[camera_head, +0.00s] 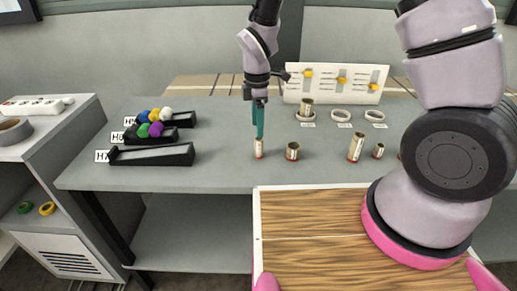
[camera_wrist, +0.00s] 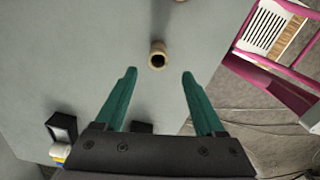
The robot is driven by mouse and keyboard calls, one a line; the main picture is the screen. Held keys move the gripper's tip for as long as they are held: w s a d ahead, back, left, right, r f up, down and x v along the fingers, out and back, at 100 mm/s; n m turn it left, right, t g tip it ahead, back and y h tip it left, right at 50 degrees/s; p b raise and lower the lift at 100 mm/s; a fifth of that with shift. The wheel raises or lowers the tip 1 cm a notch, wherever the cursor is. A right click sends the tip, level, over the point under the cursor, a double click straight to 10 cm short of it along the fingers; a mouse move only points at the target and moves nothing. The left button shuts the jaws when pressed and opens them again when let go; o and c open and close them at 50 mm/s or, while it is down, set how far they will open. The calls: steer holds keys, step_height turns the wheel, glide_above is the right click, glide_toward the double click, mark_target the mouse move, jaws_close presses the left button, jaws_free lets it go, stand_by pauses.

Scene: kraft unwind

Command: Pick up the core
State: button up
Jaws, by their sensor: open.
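Several tan cardboard cores stand upright on the grey table. One tall core (camera_head: 258,149) is directly below my gripper (camera_head: 258,136) in the head view; the fingertips are at or just above its top. A shorter core (camera_head: 292,151) stands just right of it. A tall core (camera_head: 356,147) and a small core (camera_head: 378,150) stand further right, and another core (camera_head: 306,107) stands at the back. In the wrist view my gripper (camera_wrist: 158,73) has its green fingers spread and nothing held. A round core (camera_wrist: 158,54) shows just beyond and between the fingertips, seen from above.
Black sloped trays (camera_head: 152,155) with coloured balls (camera_head: 156,129) stand at the left. White rings (camera_head: 340,115) lie before a white panel (camera_head: 335,84) at the back. A wooden board (camera_head: 312,235) is in front, and a side shelf (camera_head: 60,135) is left.

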mark_target(259, 140)
steer(key=f, duration=0.7)
steer(key=shift+w+d, duration=0.2)
jaws_close()
